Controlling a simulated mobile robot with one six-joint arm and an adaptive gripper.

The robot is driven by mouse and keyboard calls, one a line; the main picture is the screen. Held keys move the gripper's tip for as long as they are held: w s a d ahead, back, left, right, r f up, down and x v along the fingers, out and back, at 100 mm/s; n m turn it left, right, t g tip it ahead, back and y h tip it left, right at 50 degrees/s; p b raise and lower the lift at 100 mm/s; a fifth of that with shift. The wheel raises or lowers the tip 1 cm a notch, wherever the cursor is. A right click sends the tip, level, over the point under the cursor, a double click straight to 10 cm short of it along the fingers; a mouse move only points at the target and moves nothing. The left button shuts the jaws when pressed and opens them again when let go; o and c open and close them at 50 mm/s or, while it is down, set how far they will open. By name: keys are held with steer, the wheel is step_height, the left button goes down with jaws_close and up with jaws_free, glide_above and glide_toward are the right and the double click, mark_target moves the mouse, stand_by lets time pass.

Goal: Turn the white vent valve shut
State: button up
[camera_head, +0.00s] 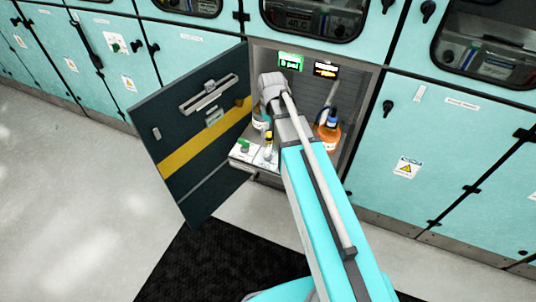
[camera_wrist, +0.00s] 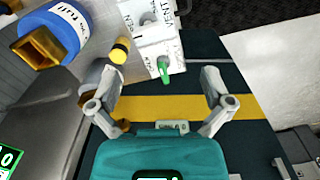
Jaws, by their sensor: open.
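Two white valve modules sit at the front left of the open cabinet's shelf. In the wrist view, the white vent valve (camera_wrist: 148,18) shows as a pale knob on a white block near the top edge, with partly cut-off lettering beside it. The neighbouring block has a green valve handle (camera_wrist: 164,68). My gripper (camera_wrist: 161,74) is open and empty, its fingers spread to either side of the green handle in the picture, with no visible contact. In the head view, the vent valve (camera_head: 268,150) is small beside the green handle (camera_head: 244,146); my arm hides the fingers.
The dark cabinet door (camera_head: 195,135) with a yellow stripe stands open at the left. A green display (camera_head: 291,62) is on the back wall. A yellow-capped object (camera_wrist: 120,50) is near the modules.

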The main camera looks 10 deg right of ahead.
mark_target(268, 148)
steer(key=w+n, duration=0.1)
steer(key=w+f+n+b, duration=0.1)
steer(key=w+f, duration=0.1)
steer(key=w, duration=0.1)
steer(key=shift+n, duration=0.4)
steer(key=shift+f+b, duration=0.25)
steer(key=shift+b, duration=0.15)
step_height(268, 148, down, 13)
steer(key=b, duration=1.3)
steer(key=shift+f, duration=0.2)
steer(key=c, duration=1)
steer(key=shift+o, duration=0.2)
